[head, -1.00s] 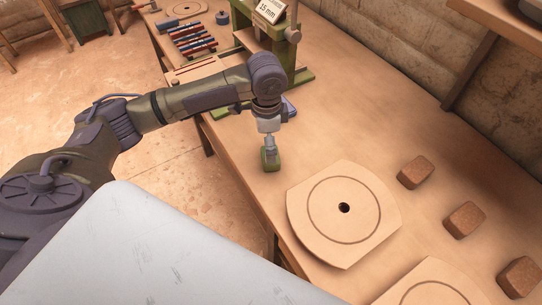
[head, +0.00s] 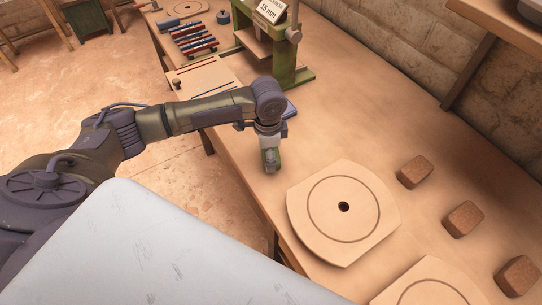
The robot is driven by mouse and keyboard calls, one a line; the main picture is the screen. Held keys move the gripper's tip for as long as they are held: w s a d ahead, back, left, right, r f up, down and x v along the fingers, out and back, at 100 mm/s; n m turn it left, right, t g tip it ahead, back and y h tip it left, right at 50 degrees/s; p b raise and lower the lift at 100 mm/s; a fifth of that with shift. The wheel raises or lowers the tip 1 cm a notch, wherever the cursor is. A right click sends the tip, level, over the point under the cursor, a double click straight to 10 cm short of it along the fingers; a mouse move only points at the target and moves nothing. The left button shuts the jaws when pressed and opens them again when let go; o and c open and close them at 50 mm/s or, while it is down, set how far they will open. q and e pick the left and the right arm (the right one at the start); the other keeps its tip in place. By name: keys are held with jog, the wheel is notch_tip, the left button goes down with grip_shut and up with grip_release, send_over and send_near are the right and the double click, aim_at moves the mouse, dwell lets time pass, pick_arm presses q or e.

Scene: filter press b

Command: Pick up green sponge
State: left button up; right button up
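The green sponge (head: 277,161) is a small upright block on the wooden workbench, left of the near round-grooved board. My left gripper (head: 269,160) points straight down at it, its fingers low and overlapping the sponge in the picture. The gripper hides most of the sponge, with green showing at the fingers' right side. I cannot tell whether the fingers are closed on it. My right gripper is not in view.
A pale board (head: 343,212) with a round groove and centre hole lies near the sponge. Several brown blocks, one here (head: 415,172), stand to the right. A green press (head: 285,50) stands behind. The bench (head: 350,110) between is clear.

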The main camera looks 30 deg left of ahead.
pick_arm(q)
jog(key=c, duration=0.5)
jog(key=shift+r, duration=0.45)
jog(key=r, duration=0.3)
jog(key=shift+d+r, duration=0.25)
jog(key=d+r, duration=0.2)
jog(key=d, duration=0.1)
jog(key=d+r+b, duration=0.1)
jog(key=d+r, duration=0.1)
jog(key=d, duration=0.2)
jog(key=d+r, duration=0.2)
jog(key=d, duration=0.2)
jog(key=shift+s+r, duration=0.25)
jog(key=shift+r, duration=0.1)
